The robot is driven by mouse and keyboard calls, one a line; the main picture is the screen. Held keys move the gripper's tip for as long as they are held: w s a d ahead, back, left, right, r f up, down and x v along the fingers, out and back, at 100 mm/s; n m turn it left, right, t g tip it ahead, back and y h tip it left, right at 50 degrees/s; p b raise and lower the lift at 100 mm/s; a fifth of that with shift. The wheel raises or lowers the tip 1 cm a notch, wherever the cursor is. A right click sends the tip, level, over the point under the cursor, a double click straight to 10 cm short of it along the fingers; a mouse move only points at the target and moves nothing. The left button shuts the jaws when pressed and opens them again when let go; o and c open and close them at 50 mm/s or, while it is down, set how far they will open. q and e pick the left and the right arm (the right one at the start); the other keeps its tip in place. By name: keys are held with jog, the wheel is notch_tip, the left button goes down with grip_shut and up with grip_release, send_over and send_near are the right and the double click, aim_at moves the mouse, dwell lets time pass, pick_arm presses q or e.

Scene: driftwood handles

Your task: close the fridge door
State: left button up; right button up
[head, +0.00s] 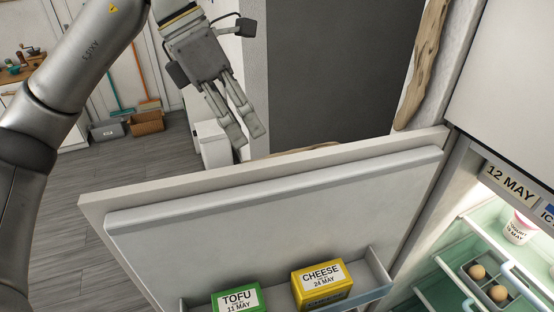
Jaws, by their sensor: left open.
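The fridge door (265,225) stands open, its inner side facing me and its top edge running across the middle of the head view. The lit fridge interior (455,262) shows at the right. A bit of driftwood handle (305,148) shows above the door's top edge; the rest is hidden behind the door. My left gripper (244,140) is open and empty, fingers pointing down. In the picture it sits just above the door's top edge, towards the door's far side; I cannot tell if it touches. My right gripper is not in view.
The door shelf holds a green tofu box (238,299) and a yellow cheese box (322,284). Eggs (478,271) and a yogurt cup (519,229) are inside the fridge. Another driftwood handle (424,62) is on the panel above. Open wooden floor (125,170) lies at the left.

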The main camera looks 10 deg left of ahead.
aim_at(262, 161)
pick_arm(q)
jog(key=f, duration=0.1)
jog(key=f+p, duration=0.1)
jog(key=f, duration=0.1)
jog(key=f+p, duration=0.1)
jog(key=shift+d+f, duration=0.25)
jog(key=shift+d, duration=0.1)
jog(key=x, duration=0.2)
jog(key=p+x, duration=0.1)
jog(key=shift+d+f, duration=0.2)
jog(key=shift+d, duration=0.3)
jog(key=shift+d+f, duration=0.15)
jog(key=shift+f, duration=0.35)
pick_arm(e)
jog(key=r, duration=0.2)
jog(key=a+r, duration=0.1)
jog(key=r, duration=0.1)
pick_arm(q)
jog(key=shift+w, duration=0.1)
jog(key=shift+c, duration=0.3)
grip_shut()
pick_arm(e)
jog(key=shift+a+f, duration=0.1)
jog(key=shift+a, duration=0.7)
